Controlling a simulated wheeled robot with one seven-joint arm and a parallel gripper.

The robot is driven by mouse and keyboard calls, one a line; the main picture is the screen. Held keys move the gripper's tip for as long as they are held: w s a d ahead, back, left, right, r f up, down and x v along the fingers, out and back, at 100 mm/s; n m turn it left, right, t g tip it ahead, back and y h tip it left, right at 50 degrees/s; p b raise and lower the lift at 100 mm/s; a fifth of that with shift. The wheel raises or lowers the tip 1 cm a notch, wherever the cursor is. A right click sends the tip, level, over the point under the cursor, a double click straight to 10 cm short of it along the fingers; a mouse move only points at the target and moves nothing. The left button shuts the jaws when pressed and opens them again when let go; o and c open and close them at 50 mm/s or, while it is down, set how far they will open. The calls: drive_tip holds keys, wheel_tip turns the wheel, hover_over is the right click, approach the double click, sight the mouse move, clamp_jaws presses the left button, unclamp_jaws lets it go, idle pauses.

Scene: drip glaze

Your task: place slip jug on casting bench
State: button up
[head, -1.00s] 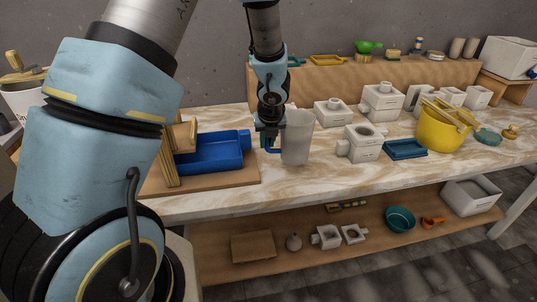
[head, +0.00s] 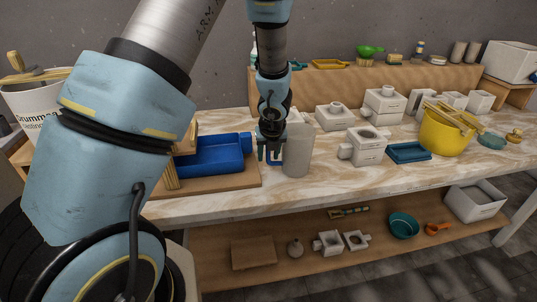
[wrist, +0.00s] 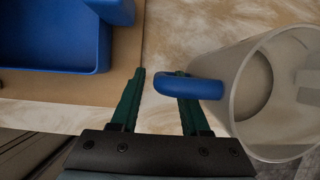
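The slip jug (head: 297,152) is a pale, translucent cup with a blue handle. In the head view it stands upright on the marbled top of the casting bench (head: 235,202), near the front edge. My gripper (head: 271,158) is just left of the jug, around the handle side. In the wrist view my gripper (wrist: 160,98) has its two dark green fingers spread apart. The jug's blue handle (wrist: 190,87) reaches over the right finger into the gap, clear of the left finger. The jug's open mouth (wrist: 275,95) lies to the right.
A blue tray (head: 212,158) on a brown board (head: 235,182) is close on the left. White moulds (head: 362,146), a dark blue tray (head: 408,153) and a yellow bucket (head: 445,133) stand to the right. A lower shelf (head: 380,247) runs beneath.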

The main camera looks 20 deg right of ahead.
drive_tip(key=d+p+v, duration=0.1)
drive_tip(key=p+v, duration=0.3)
drive_tip(key=v, duration=0.8)
drive_tip(key=a+r+n+g+y, duration=0.1)
drive_tip(key=a+r+n, duration=0.3)
drive_tip(key=a+n, duration=1.05)
drive_tip(key=s+a+r+n, duration=0.1)
drive_tip(key=s+a+n, duration=0.1)
drive_tip(key=a+n, duration=0.2)
drive_tip(key=s+a+r+n+g, duration=0.1)
drive_tip(key=a+n, duration=0.4)
drive_tip(key=n, duration=0.5)
drive_tip(key=s+a+r+n, duration=0.1)
drive_tip(key=s+a+n, duration=0.3)
drive_tip(key=n, duration=0.4)
drive_tip(key=shift+a+g+h, duration=0.3)
drive_tip(key=shift+g, duration=0.1)
drive_tip(key=shift+f, duration=0.3)
